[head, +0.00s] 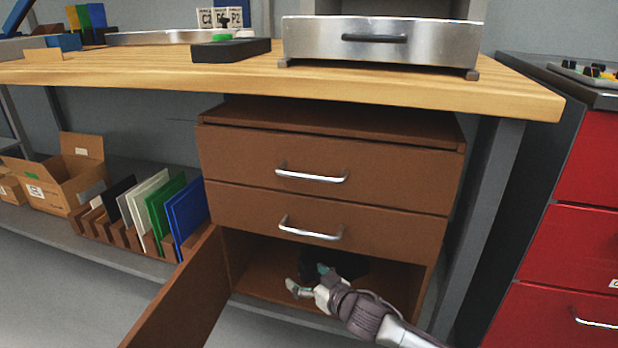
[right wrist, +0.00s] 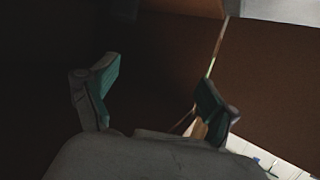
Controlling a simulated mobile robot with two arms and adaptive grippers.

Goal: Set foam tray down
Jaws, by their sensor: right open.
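My right gripper (head: 311,281) reaches into the open lower compartment of the brown cabinet (head: 270,283). Its teal-padded fingers are spread. A dark, nearly black thing (head: 350,264), which looks like the foam tray, lies in the compartment just behind the gripper. The gripper and arm hide part of it, and I cannot tell whether they touch. In the right wrist view the gripper (right wrist: 157,85) is open, with only dark space visible between its fingers. The tray cannot be made out there. My left gripper is out of view.
The cabinet door (head: 178,295) stands open at the left. Two shut drawers (head: 320,178) are above the compartment, under the wooden workbench (head: 420,93). A red cabinet (head: 565,240) stands at the right. Cardboard boxes (head: 55,188) and coloured panels (head: 187,213) sit on the shelf at left.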

